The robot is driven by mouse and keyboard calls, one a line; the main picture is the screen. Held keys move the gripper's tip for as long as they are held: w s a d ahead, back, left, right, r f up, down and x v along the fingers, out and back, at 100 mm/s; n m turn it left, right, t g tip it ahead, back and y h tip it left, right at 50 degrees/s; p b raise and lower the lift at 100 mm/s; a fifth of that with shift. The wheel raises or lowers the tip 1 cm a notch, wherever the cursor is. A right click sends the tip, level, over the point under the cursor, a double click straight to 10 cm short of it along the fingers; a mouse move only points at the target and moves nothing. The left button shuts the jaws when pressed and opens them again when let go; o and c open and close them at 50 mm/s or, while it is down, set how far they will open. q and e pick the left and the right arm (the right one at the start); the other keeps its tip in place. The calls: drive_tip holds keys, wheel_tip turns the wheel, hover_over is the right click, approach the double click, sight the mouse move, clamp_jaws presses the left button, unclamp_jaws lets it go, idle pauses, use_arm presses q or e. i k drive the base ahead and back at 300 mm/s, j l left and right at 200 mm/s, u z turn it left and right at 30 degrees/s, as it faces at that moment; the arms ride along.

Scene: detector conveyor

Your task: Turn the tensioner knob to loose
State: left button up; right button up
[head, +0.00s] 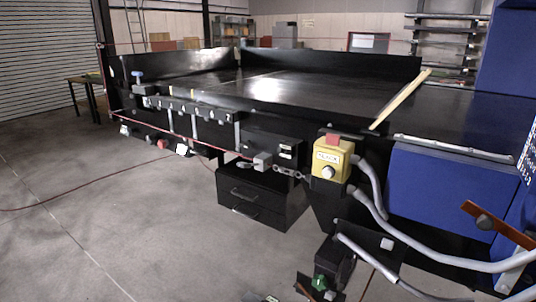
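No knob in the head view carries a label I can read as tensioner. A small blue knob (138,75) stands upright at the far left end of the black conveyor (265,88). A pale round knob (328,172) is on the front of a yellow control box (333,158) with a red top, at the conveyor's near side. A small green knob-like part (320,284) shows low in the picture, by a black housing. How any of them is set is too small to tell. I see neither gripper clearly in this view.
A blue cabinet (440,195) with grey hoses fills the right side, and an orange-brown bar (497,224) sticks out there. A wooden stick (402,98) leans over the conveyor. Black drawers (262,200) are below it. A thin red cable lies on the open floor at left.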

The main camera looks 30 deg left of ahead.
sight(247, 144)
drive_tip(key=u, duration=1.25)
